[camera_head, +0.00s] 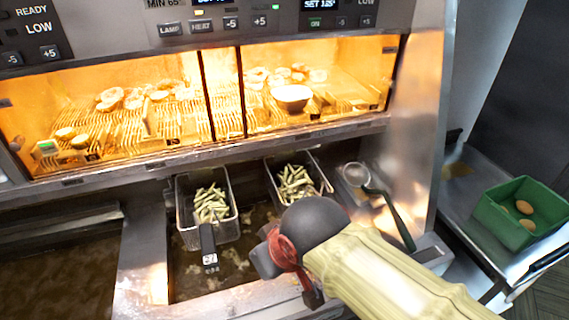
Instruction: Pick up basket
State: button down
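Two wire fry baskets filled with green-beige pieces sit in the fryer. The left basket (178,212) has a dark handle (209,247) pointing toward me, with a white label on it. The right basket (322,177) stands to its right, and its front and handle are hidden behind my arm's end. My gripper (290,287) is in front of the right basket, over the fryer's front area, with red cable-like parts near it. The fingers are mostly hidden by my own wrist, so I cannot tell whether they are open or touch a handle.
Dark oil (205,280) with floating bits surrounds the left basket. A lit warming cabinet (225,85) with food spans the back. A round strainer (356,175) with a dark green handle lies right of the baskets. A green crate (495,222) with brown oval items stands on the right counter.

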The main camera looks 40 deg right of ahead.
aim_at(292, 175)
jog(key=k+j+z, duration=0.2)
jog(key=k+z, duration=0.15)
jog(key=k, duration=0.25)
jog(key=k+l+u, duration=0.3)
jog(key=l+u, duration=0.25)
jog(key=k+u, duration=0.1)
jog(key=u, duration=0.15)
